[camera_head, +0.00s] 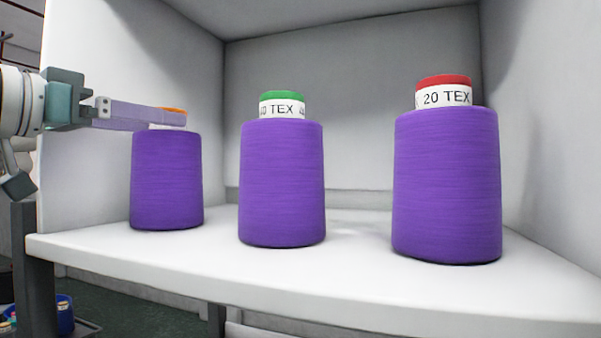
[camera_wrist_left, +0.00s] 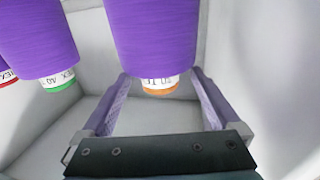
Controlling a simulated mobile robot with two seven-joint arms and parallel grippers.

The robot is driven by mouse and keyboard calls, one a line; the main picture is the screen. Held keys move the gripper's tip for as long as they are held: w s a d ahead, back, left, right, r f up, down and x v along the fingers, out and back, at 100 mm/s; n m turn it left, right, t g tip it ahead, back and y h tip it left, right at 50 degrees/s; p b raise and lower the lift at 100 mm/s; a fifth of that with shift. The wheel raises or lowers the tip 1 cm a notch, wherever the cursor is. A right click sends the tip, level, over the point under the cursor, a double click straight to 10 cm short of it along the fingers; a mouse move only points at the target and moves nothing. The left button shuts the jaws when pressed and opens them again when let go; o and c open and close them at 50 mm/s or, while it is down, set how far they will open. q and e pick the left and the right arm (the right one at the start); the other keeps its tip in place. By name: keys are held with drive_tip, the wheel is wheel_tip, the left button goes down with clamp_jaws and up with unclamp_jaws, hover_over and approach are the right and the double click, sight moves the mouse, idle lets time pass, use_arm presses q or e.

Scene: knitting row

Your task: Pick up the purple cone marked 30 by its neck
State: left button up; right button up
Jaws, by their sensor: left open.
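Three purple cones stand upright on a white shelf. The left cone (camera_head: 167,182) has an orange-topped neck, mostly hidden by my finger in the head view. In the wrist view this cone (camera_wrist_left: 152,35) appears upside down, and its white neck label (camera_wrist_left: 160,82) is too blurred for me to be sure of its number. My left gripper (camera_head: 183,117) is open and level, just above the cone's body. Its fingers (camera_wrist_left: 160,76) lie on either side of the neck, with gaps showing on both sides. My right gripper is not in view.
The middle cone (camera_head: 281,185) has a green top and a partly visible TEX label. The right cone (camera_head: 447,185) has a red top and reads 20 TEX. The white shelf (camera_head: 360,285) has side and back walls, with bare gaps between cones.

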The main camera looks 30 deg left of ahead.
use_arm(q)
drive_tip(key=w, duration=0.2)
drive_tip(key=w+p, duration=0.1)
drive_tip(key=w, duration=0.3)
drive_tip(key=shift+d, duration=0.3)
drive_tip(key=shift+w, duration=0.2)
clamp_jaws()
idle(0.4)
